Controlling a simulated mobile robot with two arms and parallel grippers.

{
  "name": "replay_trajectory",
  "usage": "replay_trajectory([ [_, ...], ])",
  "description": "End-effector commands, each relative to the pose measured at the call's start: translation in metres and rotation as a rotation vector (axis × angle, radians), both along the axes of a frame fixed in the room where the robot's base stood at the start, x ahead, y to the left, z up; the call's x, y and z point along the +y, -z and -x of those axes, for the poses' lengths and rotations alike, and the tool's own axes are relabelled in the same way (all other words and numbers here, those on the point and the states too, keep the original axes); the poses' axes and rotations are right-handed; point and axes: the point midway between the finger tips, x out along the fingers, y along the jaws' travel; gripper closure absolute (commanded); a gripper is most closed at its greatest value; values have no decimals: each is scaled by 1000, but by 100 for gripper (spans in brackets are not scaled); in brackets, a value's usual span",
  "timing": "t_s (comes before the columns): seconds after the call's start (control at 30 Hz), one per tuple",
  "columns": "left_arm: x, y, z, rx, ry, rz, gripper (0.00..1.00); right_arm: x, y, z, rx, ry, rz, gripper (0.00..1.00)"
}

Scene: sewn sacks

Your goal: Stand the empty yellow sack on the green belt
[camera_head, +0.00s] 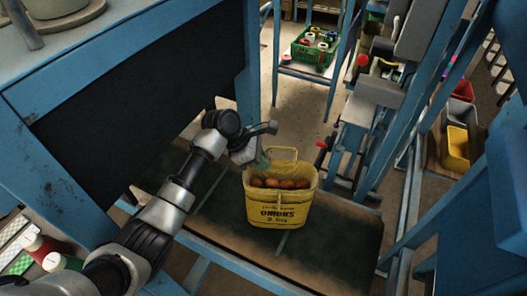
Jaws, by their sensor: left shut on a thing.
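The yellow sack (277,211) is upright, with dark "ONIONS" print on its front and two loop handles. It is not empty: several brown-orange onions show inside its open mouth. It stands on, or just above, the dark green belt (335,252); contact under its base cannot be made out. My left gripper (260,161) is at the sack's back left rim, shut on the sack. The fingertips are small and partly lost against the rim. My right gripper is not in view.
A dark panel in a blue frame (215,273) rises left of the belt. A green crate (313,52) of coloured spools stands on a shelf behind. A machine with red knobs (355,130) is behind right. Yellow and red bins (456,148) sit far right. The belt right of the sack is clear.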

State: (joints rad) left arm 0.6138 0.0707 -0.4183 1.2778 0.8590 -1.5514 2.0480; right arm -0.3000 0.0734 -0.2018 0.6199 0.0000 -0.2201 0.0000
Motion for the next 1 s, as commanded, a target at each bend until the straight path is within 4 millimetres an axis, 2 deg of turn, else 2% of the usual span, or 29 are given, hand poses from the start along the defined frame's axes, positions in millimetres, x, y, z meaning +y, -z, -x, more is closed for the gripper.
replay_trajectory([
  [0.3, -2, 1, -2, -9, 1, 11, 100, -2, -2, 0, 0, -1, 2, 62],
  [0.33, 0, 7, 0, -2, 1, 0, 90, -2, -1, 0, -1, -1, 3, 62],
  [0.5, 0, 6, 0, -2, 1, 0, 66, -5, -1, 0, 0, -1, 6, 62],
  [0.8, 1, 4, 0, -3, 0, 1, 66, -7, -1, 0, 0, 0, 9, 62],
  [1.0, 18, -18, -1, -6, 0, 0, 66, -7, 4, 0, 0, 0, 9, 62],
])
